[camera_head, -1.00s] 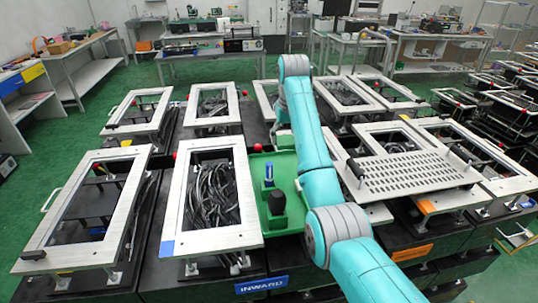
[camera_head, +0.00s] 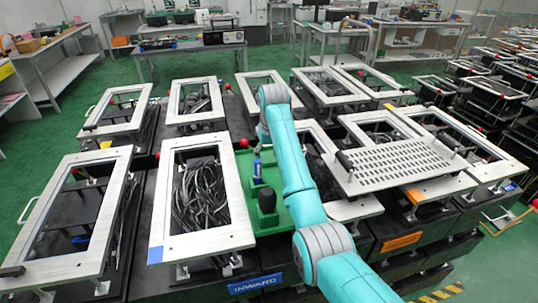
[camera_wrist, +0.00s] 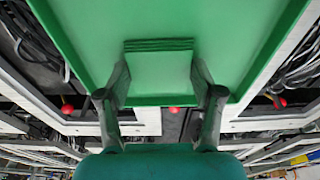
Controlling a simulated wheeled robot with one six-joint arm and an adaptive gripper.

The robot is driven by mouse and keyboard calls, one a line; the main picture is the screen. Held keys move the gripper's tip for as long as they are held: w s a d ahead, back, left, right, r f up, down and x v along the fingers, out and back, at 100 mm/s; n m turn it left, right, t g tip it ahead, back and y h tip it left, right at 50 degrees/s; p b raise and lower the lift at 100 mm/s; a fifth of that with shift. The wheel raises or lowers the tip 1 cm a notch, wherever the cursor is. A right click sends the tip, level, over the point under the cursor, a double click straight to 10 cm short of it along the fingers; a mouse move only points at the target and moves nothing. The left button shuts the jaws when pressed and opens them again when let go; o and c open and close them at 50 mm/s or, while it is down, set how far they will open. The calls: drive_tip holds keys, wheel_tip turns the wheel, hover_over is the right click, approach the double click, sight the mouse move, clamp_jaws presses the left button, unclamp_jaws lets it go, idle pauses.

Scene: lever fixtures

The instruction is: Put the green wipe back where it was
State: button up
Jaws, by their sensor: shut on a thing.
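The green wipe (camera_wrist: 160,75) is a folded square pad with layered edges, seen in the wrist view between my two dark fingers. My gripper (camera_wrist: 160,82) is shut on it, one finger at each side. Behind the wipe is the green tray (camera_wrist: 80,22), nearly the same colour; I cannot tell whether the wipe touches it. In the head view the tray (camera_head: 284,222) lies mid-scene, partly covered by my arm.
A perforated plate (camera_head: 395,166) lies to the right. Red knobs (camera_wrist: 68,109) show near the frames.

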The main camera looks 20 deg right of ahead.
drive_tip(key=shift+f, duration=0.2)
drive_tip(key=o, duration=1.1)
drive_tip(key=shift+r, duration=0.15)
